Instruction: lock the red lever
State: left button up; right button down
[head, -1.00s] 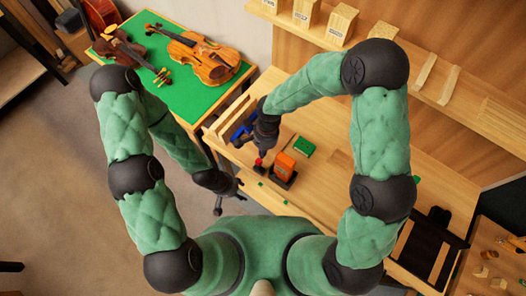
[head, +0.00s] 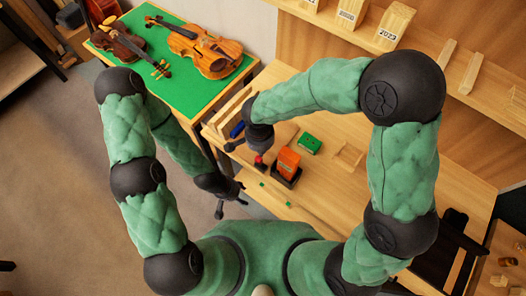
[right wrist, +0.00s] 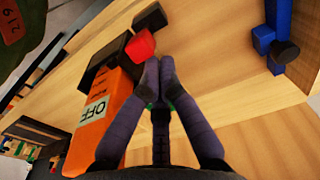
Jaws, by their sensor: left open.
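The red lever (head: 259,161) shows as a small red knob beside an orange block (head: 288,161) on the bench. In the right wrist view the red knob (right wrist: 140,45) lies just left of my right gripper's (right wrist: 157,82) fingertips; I cannot tell whether they touch. The fingertips are together with nothing visible between them. The orange block (right wrist: 100,115) carries a white "OFF" label. In the head view my right gripper (head: 261,150) is over the lever, its fingers mostly hidden by the wrist. My left gripper (head: 229,202) is open and empty, off the bench's front left.
A blue item with a dark knob (right wrist: 275,35) lies near the lever, also in the head view (head: 237,130). A green box (head: 309,145) sits behind the orange block. Violins (head: 206,50) lie on a green table (head: 115,76). The bench right of the block is mostly clear.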

jog(key=s+a+t+h+b, duration=0.1)
jog(key=b, duration=0.4)
jog(key=s+a+t+h+b, duration=0.1)
jog(key=s+t+b, duration=0.1)
jog(key=b, duration=0.3)
jog(key=s+a+f+t+h+b, duration=0.1)
jog(key=b, duration=0.5)
jog(key=shift+s+t, duration=0.15)
jog(key=shift+t, duration=0.25)
jog(key=shift+f, duration=0.1)
jog(key=shift+w+d+f+b, duration=0.25)
jog(key=shift+w+d+b, duration=0.15)
jog(key=shift+w+b, duration=0.3)
jog(key=shift+s, duration=0.1)
